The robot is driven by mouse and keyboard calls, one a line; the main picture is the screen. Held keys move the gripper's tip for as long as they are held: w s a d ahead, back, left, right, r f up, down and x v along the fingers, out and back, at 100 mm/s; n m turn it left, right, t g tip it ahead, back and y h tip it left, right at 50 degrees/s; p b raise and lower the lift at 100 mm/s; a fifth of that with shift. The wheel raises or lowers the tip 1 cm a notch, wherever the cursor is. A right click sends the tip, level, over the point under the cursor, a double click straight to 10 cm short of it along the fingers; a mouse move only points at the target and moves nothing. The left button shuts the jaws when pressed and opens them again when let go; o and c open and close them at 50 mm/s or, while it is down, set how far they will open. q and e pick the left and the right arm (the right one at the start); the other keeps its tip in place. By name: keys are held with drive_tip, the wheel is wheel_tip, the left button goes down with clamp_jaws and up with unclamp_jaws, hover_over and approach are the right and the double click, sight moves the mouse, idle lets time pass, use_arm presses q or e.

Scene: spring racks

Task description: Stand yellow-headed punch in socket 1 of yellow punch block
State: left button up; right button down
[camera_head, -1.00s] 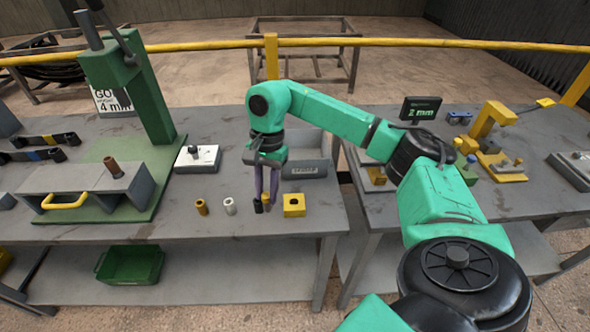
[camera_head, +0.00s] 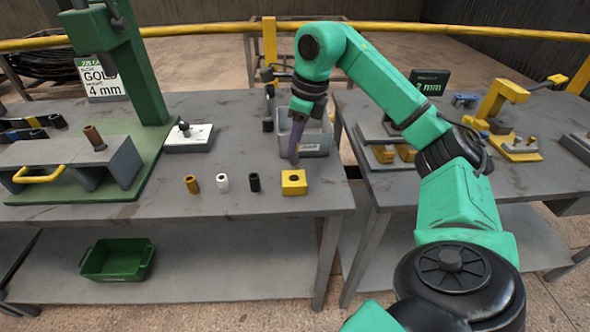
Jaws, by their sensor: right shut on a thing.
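The yellow punch block (camera_head: 294,188), with a dark round hole in its top, sits near the front edge of the left bench. My right gripper (camera_head: 294,155) is shut and points down just above and behind the block. Its purple fingers hide most of what they hold. I cannot make out a yellow head in the grip, nor whether the held thing touches the block. My left gripper is not in view.
A brass-coloured piece (camera_head: 192,185), a white piece (camera_head: 223,182) and a black piece (camera_head: 255,182) stand in a row left of the block. A grey bin (camera_head: 316,146) stands behind it. A green press (camera_head: 140,65) stands at left.

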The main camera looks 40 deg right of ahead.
sight(296, 162)
wheel_tip(296, 162, down, 7)
drive_tip(key=shift+r, duration=0.1)
drive_tip(key=shift+s+b, duration=0.1)
drive_tip(key=shift+b, duration=0.2)
drive_tip(key=c, duration=0.6)
unclamp_jaws()
drive_tip(key=shift+c, duration=0.2)
wheel_tip(296, 162, up, 12)
drive_tip(key=s+d+p, duration=0.1)
drive_tip(key=s, duration=0.1)
drive_tip(key=shift+p, duration=0.4)
